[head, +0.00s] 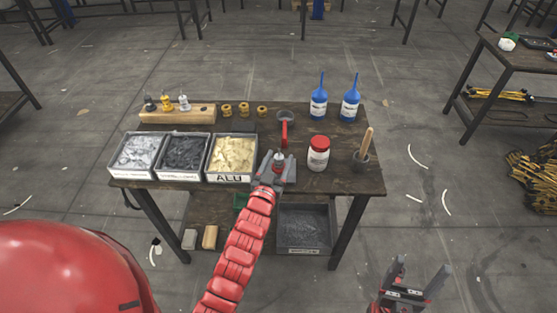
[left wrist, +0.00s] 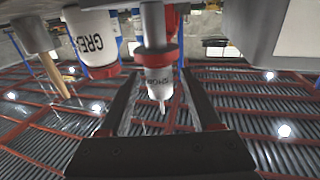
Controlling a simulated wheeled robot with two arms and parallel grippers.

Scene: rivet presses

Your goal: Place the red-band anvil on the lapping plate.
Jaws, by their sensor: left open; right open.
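The red-band anvil, a grey stem with a red ring (left wrist: 154,56), stands between my left gripper's fingers in the left wrist view. Its grey top (head: 279,157) shows in the head view near the table's front edge. My left gripper (head: 276,165) is open, one finger on each side of the anvil. In the wrist view the fingers (left wrist: 163,78) reach alongside it with gaps; I cannot tell if either touches. My right gripper (head: 420,267) is open and empty, in front of the table at right. I cannot pick out the lapping plate.
A red-lidded jar (head: 319,153) and a pot with a wooden handle (head: 363,157) stand to the right. Bins, including the ALU bin (head: 232,157), stand left. Behind are a wooden rack (head: 177,114), brass spools (head: 244,109) and blue bottles (head: 319,105).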

